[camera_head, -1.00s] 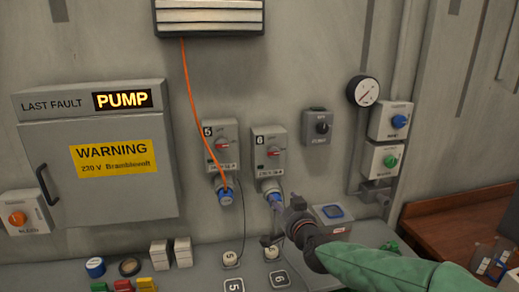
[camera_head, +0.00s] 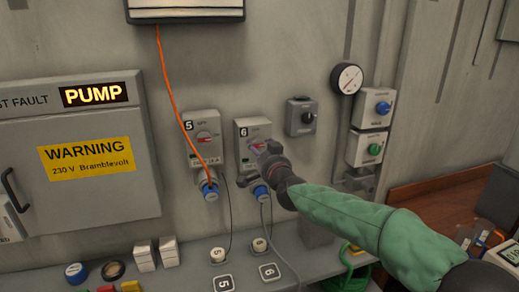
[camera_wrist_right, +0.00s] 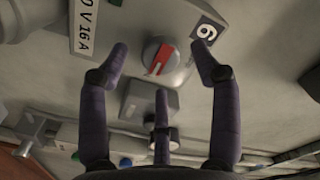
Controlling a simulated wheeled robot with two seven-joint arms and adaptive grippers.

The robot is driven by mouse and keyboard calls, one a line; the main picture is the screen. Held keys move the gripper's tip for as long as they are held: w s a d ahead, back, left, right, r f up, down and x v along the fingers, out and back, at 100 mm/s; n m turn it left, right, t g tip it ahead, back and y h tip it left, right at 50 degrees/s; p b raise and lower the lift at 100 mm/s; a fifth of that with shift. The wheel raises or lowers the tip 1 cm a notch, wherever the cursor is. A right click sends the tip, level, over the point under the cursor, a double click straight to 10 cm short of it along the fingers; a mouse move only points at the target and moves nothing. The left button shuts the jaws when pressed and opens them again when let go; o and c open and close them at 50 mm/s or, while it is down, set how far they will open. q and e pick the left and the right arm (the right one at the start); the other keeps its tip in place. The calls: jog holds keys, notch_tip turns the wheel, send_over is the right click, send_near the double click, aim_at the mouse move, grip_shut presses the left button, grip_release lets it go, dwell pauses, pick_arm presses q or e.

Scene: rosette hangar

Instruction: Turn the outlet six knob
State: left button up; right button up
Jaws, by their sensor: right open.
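The outlet six box (camera_head: 253,128) is a grey wall unit marked 6, right of the outlet five box. Its knob (camera_head: 256,148) is red and grey, partly covered by my right gripper (camera_head: 266,152) in the head view. In the right wrist view the knob (camera_wrist_right: 160,57) shows between the open fingers of my right gripper (camera_wrist_right: 159,68), with a gap on both sides and no clear contact. The red bar lies tilted. A blue plug (camera_head: 261,192) sits at the bottom of the outlet six box with a cable hanging down. My left gripper is not in view.
The outlet five box (camera_head: 202,127) stands close on the left, with an orange cable (camera_head: 174,95) running to its blue plug (camera_head: 209,190). A grey switch box (camera_head: 301,115) and a gauge (camera_head: 347,79) are to the right. The console (camera_head: 200,255) lies below.

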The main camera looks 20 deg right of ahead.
jog(key=shift+w, duration=1.05)
jog(key=shift+c, duration=0.3)
jog(key=c, duration=1.1)
